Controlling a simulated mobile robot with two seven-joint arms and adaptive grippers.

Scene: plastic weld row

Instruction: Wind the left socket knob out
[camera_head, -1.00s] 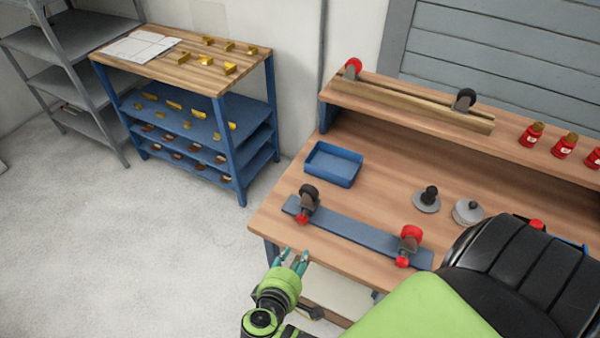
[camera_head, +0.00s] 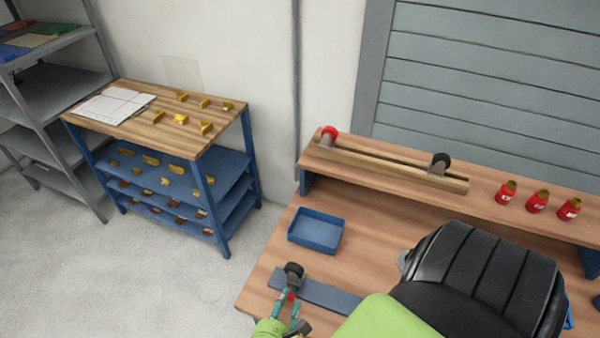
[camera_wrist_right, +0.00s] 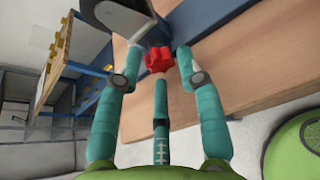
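The left socket (camera_head: 293,270) has a dark round top and stands on a blue-grey bar (camera_head: 330,296) near the bench's front edge. Its red star-shaped knob (camera_head: 291,295) faces the front; the knob also shows in the right wrist view (camera_wrist_right: 158,60). My right gripper (camera_head: 291,304) is at the knob. In the right wrist view its three teal fingers (camera_wrist_right: 160,62) stand apart around the knob, with narrow gaps visible at its sides. Whether the lower finger touches it I cannot tell. The other socket is hidden behind my arm. My left gripper is not in view.
A blue tray (camera_head: 316,231) sits behind the bar. A raised shelf (camera_head: 478,190) holds a wooden rail (camera_head: 390,166) with two wheels and several red jars (camera_head: 536,201). A blue rack (camera_head: 201,190) with yellow parts stands left. My arm covers the bench's right part.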

